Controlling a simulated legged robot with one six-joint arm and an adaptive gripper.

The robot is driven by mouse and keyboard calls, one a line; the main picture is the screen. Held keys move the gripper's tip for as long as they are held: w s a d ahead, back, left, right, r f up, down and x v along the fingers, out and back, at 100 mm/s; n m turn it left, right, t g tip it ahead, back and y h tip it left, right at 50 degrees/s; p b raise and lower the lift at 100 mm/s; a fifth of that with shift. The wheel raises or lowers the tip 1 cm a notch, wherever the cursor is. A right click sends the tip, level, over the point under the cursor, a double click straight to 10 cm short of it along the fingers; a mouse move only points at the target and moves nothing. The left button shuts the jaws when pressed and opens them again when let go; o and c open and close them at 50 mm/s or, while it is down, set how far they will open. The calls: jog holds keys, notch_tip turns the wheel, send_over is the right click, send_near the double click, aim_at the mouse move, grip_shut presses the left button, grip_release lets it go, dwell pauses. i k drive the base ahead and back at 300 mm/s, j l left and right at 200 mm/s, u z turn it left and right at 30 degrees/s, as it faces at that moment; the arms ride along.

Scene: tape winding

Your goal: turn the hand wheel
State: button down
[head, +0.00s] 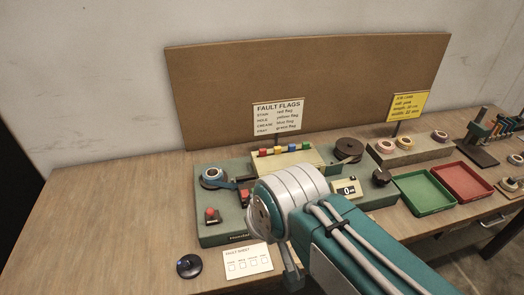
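The winding machine (212,232) is a green base on the wooden table. A dark round part (381,177) at its right end looks like the hand wheel, but it is small and I cannot be sure. A roll with blue tape (213,177) is at the left of the machine and a dark brown reel (349,147) is at its back right. A small counter (346,188) reads 0. My arm crosses in front of the middle of the machine and hides part of it. I cannot make out my gripper's fingers, or any contact with the wheel.
A fault sheet (247,262) and a black disc (190,266) lie in front. A green tray (424,191) and a red tray (461,181) stand right of the machine. Tape rolls sit on a block (410,153) behind. The table's left side is clear.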

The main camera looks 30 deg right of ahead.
aim_at(382, 176)
jog(key=z, duration=0.85)
